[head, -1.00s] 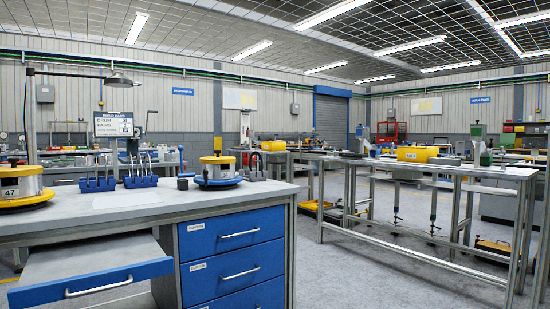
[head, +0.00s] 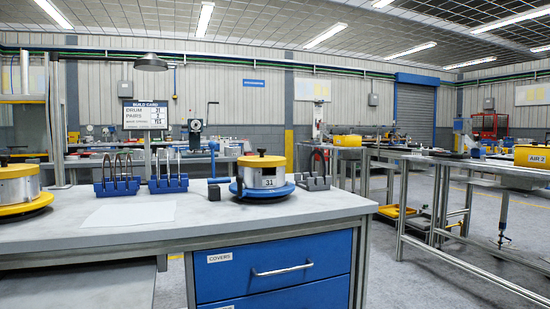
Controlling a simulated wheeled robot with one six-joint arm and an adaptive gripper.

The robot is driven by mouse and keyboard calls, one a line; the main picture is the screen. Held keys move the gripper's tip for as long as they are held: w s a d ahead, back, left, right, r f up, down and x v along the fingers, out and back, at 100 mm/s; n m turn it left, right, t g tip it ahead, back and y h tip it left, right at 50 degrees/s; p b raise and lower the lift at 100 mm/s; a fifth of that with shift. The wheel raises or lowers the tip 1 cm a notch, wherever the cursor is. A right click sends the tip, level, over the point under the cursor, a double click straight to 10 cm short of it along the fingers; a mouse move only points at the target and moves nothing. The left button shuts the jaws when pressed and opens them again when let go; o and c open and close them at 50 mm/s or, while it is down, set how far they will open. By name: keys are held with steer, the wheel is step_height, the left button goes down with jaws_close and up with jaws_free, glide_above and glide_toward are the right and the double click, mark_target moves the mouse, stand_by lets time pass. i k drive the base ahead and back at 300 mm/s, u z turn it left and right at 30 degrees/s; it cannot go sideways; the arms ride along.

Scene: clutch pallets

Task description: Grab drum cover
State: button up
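A drum marked 31 (head: 269,180) stands upright on the grey workbench (head: 330,206). It has a silver body and a blue round base, and a yellow cover (head: 262,160) with a black knob sits on its top. A second drum (head: 20,187) stands at the left edge of the bench, with a yellow base and its own yellow cover (head: 18,171). A closed blue drawer labelled COVERS (head: 275,264) is in the bench front; its contents are hidden. My gripper does not show.
Two blue racks (head: 118,186) (head: 168,185) and a dark rack (head: 313,182) stand on the bench. A pale sheet (head: 130,213) lies left of drum 31. A build card (head: 145,114) reads drum 31, pairs 2. Another metal-framed table (head: 455,160) stands at right, with floor between.

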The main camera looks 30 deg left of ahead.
mark_target(260, 160)
steer(key=u, duration=0.35)
steer(key=i, duration=0.85)
steer(key=u, duration=0.6)
